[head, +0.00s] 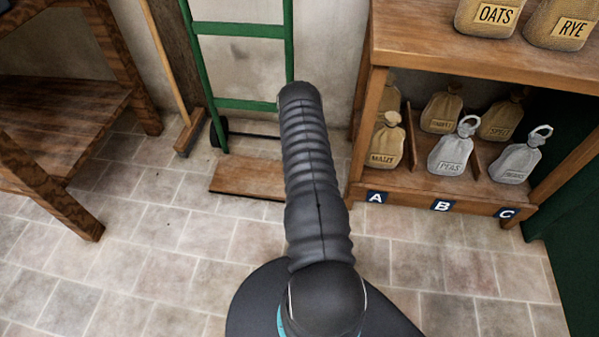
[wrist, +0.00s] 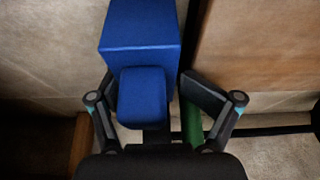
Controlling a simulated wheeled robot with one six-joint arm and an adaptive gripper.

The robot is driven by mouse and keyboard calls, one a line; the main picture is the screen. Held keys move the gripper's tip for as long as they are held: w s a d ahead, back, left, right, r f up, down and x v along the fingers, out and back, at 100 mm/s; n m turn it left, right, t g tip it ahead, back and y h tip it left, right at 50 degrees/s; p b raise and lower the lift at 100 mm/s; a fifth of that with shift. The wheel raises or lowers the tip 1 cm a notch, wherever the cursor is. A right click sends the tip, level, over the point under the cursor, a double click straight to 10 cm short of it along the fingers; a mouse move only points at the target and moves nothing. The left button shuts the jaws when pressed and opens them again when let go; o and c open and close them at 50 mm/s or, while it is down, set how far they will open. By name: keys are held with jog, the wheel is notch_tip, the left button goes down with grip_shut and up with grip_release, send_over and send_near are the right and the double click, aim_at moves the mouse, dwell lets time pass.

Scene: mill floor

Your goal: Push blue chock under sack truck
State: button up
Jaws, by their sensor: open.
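The green sack truck (head: 240,60) stands upright against the back wall, with a black wheel at its lower left. A wooden board (head: 247,180) lies at its foot. My arm covers the right part of both in the head view, and my gripper is hidden there. In the wrist view the blue chock (wrist: 140,30), a large block with a smaller blue block (wrist: 142,98) nearer the camera, is in front of my gripper (wrist: 150,85). The open fingers lie either side of the smaller block. A green bar (wrist: 193,125) shows beside the right finger.
A broom (head: 175,80) leans left of the sack truck. A wooden bench (head: 60,105) stands at the left. A wooden shelf (head: 450,45) with several labelled sacks, including a grey PEAS sack (head: 455,152), stands at the right. The tiled floor in front (head: 150,255) is clear.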

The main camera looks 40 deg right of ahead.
jog(key=shift+s+d+f, duration=0.15)
jog(key=shift+s+d, duration=0.05)
jog(key=shift+s, duration=0.25)
jog(key=v, duration=1.2)
jog(key=shift+w+a, duration=0.1)
jog(key=s+a+f+g+y, duration=0.2)
jog(key=s+a+y, duration=0.1)
jog(key=s+a, duration=0.3)
jog(key=s+a+r+n+y, duration=0.15)
jog(key=a+r, duration=0.35)
jog(key=r, duration=0.5)
jog(key=s+a+r+n+g, duration=0.1)
jog(key=s+a+r, duration=0.1)
jog(key=a+r, duration=0.6)
jog(key=s+a+r+n+y, duration=0.1)
jog(key=a+r+n, duration=0.15)
jog(key=r, duration=0.95)
jog(key=s+a+r+n+t, duration=0.1)
jog(key=s+a+r, duration=0.3)
jog(key=r, duration=0.4)
jog(key=s+a+r+n+t+h, duration=0.1)
jog(key=s+a+r+n+t, duration=0.1)
jog(key=s+a+r, duration=0.3)
jog(key=s+a+r+n+t+h, duration=0.1)
jog(key=s+a+r, duration=0.4)
jog(key=r, duration=0.6)
jog(key=shift+s+r+n+t, duration=0.2)
jog(key=shift+r+n+t, duration=0.2)
jog(key=shift+t, duration=0.4)
